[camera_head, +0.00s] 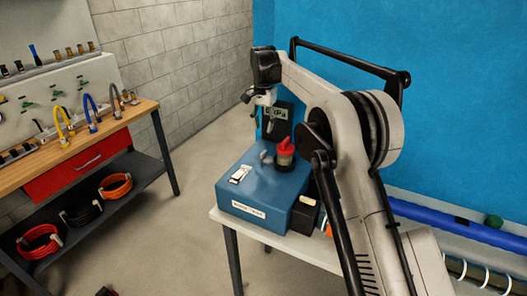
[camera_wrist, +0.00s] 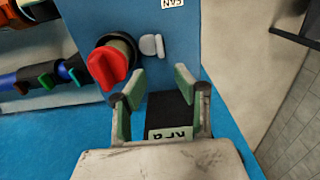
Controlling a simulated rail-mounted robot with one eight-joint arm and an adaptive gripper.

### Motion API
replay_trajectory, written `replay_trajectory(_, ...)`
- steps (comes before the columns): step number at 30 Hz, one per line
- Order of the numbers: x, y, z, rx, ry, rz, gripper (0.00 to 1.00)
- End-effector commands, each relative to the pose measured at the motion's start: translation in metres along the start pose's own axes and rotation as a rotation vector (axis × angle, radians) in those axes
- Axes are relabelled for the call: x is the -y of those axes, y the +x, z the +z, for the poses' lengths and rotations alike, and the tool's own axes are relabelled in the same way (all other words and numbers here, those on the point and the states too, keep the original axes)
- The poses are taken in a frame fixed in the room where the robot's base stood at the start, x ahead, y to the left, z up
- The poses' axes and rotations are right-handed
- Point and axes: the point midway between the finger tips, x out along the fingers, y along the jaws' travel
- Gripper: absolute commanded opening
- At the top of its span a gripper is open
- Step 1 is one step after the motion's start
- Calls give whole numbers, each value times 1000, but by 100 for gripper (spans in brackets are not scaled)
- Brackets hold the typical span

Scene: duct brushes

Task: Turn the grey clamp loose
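A small light-grey winged piece, which looks like the grey clamp (camera_head: 266,157), sits on top of a blue box (camera_head: 250,208) beside a red knob (camera_head: 285,146). In the wrist view the grey clamp (camera_wrist: 152,46) lies just right of the red knob (camera_wrist: 112,66), with a small gap between them. My gripper (camera_head: 263,121) hangs above the back of the box. In the wrist view my gripper (camera_wrist: 158,80) has its two green-padded fingers spread apart with nothing between the tips. The grey clamp is beyond the fingertips and not touched.
A white switch plate (camera_head: 240,174) is on the box top. A wooden bench (camera_head: 80,141) with coloured hoses stands left. Blue piping (camera_head: 460,230) runs right. Floor is free between bench and table.

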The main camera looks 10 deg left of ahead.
Motion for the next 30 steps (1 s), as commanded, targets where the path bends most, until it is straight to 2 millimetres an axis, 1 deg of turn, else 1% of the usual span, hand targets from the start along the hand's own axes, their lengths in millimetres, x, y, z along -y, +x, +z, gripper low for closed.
replay_trajectory(1, 0, 8, 0, 0, 0, 0, 29)
replay_trajectory(12, 0, 76, 0, 0, 0, 0, 29)
replay_trajectory(18, 0, 104, 0, 0, 0, 0, 29)
replay_trajectory(24, 0, 116, 0, 0, 0, 0, 29)
replay_trajectory(30, 0, 118, 0, 0, 0, 0, 29)
